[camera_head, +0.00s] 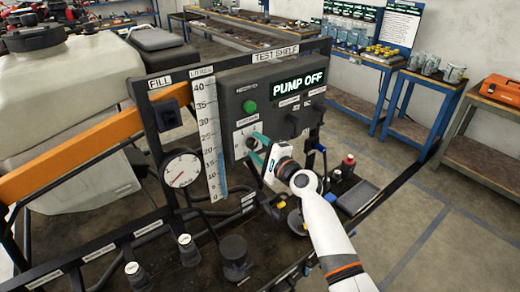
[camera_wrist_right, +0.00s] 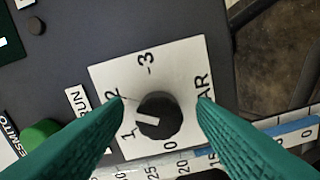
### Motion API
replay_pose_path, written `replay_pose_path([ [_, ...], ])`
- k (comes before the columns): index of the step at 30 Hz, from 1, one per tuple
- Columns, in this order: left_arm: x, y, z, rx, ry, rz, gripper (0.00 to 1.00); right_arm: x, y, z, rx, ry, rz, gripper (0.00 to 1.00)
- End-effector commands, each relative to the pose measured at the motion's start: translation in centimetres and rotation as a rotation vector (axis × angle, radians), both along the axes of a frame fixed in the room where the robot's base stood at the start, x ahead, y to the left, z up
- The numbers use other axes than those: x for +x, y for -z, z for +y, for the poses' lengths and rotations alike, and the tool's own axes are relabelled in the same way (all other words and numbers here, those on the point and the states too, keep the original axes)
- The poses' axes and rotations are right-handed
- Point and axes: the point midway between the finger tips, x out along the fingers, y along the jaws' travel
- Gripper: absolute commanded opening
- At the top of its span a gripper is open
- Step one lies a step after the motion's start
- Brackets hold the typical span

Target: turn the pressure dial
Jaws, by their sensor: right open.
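The pressure dial (camera_wrist_right: 158,121) is a round black knob with a white pointer on a white plate marked 0 to 3 and "BAR". Its pointer lies roughly between 1 and 2. In the head view, the dial's white plate (camera_head: 239,141) sits on the dark control box, partly hidden by my gripper. My right gripper (camera_head: 258,150) is in front of the dial. In the right wrist view, its two teal fingers (camera_wrist_right: 161,102) are spread, one on each side of the knob, with visible gaps. My left gripper is not in view.
The control box (camera_head: 232,88) shows "PUMP OFF" and a green button (camera_head: 249,106). A white upright litre scale (camera_head: 207,135) and a round gauge (camera_head: 183,171) stand to its left. Bottles and fittings crowd the bench below. Floor is free at the right.

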Motion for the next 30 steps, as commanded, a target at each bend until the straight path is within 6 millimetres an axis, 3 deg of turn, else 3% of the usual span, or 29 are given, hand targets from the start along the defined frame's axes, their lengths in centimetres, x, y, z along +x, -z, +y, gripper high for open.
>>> replay_pose_path([
  [5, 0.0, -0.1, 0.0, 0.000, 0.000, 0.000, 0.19, -1.0, 0.1, -0.8, 0.000, 0.002, 0.000, 0.52],
  [21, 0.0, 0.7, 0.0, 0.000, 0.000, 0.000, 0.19, -8.9, 0.2, -6.5, -0.001, 0.001, 0.001, 0.52],
  [30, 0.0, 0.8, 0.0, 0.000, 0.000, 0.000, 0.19, -9.7, 0.1, -7.1, 0.000, 0.000, 0.001, 0.52],
])
